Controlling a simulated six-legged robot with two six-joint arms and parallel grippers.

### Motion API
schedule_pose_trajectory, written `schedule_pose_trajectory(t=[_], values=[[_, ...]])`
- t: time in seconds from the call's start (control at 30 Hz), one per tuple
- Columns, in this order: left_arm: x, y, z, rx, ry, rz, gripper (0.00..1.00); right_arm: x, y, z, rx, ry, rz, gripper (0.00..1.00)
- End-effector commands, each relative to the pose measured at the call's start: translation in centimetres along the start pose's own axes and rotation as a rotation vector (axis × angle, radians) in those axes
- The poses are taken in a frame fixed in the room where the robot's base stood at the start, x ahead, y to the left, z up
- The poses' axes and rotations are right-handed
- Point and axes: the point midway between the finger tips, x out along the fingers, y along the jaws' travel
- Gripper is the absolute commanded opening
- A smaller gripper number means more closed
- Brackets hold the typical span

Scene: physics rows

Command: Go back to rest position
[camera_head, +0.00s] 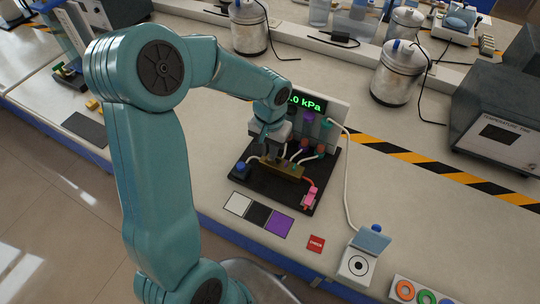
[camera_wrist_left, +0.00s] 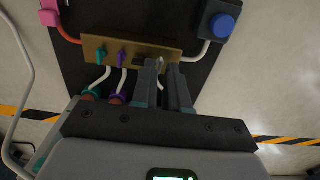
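My left gripper (camera_head: 268,156) is over the black board (camera_head: 255,188), pointing down at the brass manifold block (camera_head: 285,170). In the left wrist view its two fingers (camera_wrist_left: 164,72) stand a narrow gap apart at the edge of the brass block (camera_wrist_left: 110,45). A pale tube end shows between them; I see no clear grip on it. A teal lever (camera_wrist_left: 100,56) and a purple lever (camera_wrist_left: 121,56) stand on the block beside the fingers. My left arm reaches in from the left, bent high over the bench. My right gripper is out of view.
A pressure display (camera_head: 308,103) stands right behind the gripper, with white tubes close by. A blue knob (camera_head: 241,167) and pink clip (camera_head: 309,196) sit on the board. Metal canisters (camera_head: 397,72) stand behind. Bench to the right of the board is partly clear.

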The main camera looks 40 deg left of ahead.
Motion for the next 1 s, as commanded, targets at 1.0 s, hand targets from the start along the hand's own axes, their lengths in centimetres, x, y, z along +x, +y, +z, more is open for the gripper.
schedule_pose_trajectory(t=[1.0], values=[[0.1,0.0,0.0,-0.283,0.003,0.001,0.00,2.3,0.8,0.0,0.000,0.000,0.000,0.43]])
